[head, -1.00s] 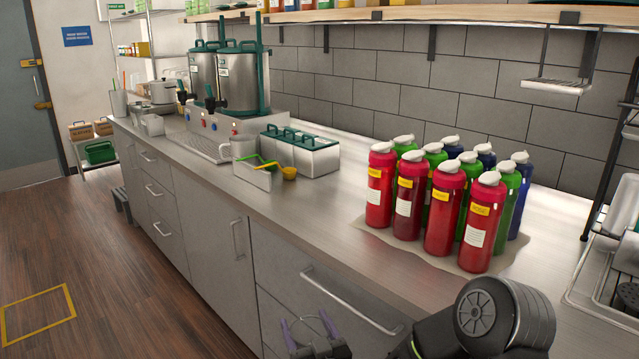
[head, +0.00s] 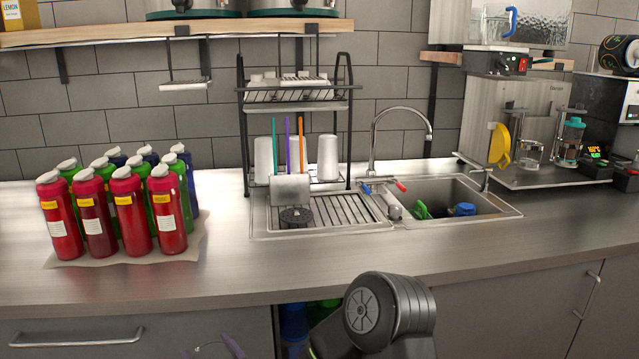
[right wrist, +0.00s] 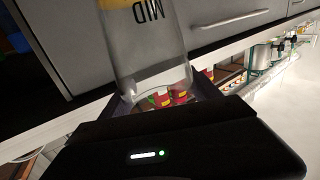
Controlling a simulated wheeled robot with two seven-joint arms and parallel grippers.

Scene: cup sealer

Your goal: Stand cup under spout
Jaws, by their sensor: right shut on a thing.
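My right gripper (head: 213,350) shows only in part at the bottom edge of the head view, in front of the counter, with a thin clear rim beside it. The cup looks empty. A machine (head: 498,62) with a red switch and a clear tank stands at the right of the head view. I cannot tell which spout the task means. My left gripper is not in view.
Several capped bottles (head: 135,213) stand at the left on the counter (head: 235,265). A dish rack (head: 297,93) and a sink (head: 455,205) with a tall tap (head: 402,112) are in the middle. A black appliance (head: 605,110) is at the far right. The counter's front strip is clear.

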